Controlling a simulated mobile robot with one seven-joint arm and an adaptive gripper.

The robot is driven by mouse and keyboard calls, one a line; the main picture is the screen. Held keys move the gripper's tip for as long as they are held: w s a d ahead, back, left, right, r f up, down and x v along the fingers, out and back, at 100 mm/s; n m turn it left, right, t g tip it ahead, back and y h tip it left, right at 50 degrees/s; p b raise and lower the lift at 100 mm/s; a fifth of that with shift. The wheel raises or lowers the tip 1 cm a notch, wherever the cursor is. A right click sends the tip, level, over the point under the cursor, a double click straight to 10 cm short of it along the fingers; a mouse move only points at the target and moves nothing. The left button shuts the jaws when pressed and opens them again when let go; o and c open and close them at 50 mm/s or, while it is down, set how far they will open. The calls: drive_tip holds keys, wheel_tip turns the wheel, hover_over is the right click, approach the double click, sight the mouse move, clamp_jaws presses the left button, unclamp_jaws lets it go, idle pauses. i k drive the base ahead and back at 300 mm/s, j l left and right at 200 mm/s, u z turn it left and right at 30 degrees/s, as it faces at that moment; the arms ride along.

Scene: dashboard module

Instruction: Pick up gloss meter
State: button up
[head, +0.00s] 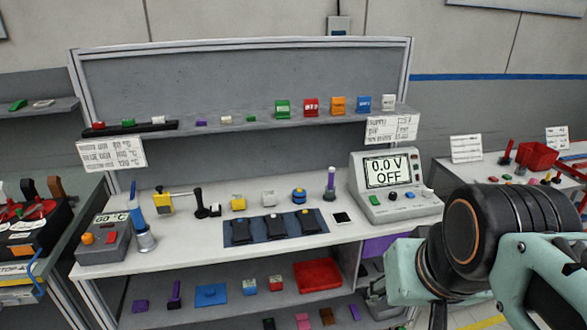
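No object is clearly labelled as a gloss meter, and I cannot tell which item it is. Candidates on the white bench (190,262) are small: a yellow block device (162,204), a yellow-and-white cube (238,202), a pale grey cube (268,198) and a blue round item with a yellow band (299,195). Three black handheld-shaped items (272,225) lie on a dark blue mat (257,238). My arm's mint and black links fill the lower right, in front of the bench's right end. My gripper's fingertips do not show.
A grey-white box reading "0.0 V OFF" (391,208) stands at the bench's right. A grey control box (103,239) and a blue-handled tool (143,238) stand at the left. An upper shelf (330,114) holds several coloured blocks. A lower shelf holds a red tray (318,275).

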sight(269, 197)
drive_tip(key=i+j, duration=0.4)
drive_tip(key=j, duration=0.15)
drive_tip(key=i+j+u, duration=0.1)
drive_tip(key=i+j, duration=0.3)
drive_tip(key=j, duration=0.2)
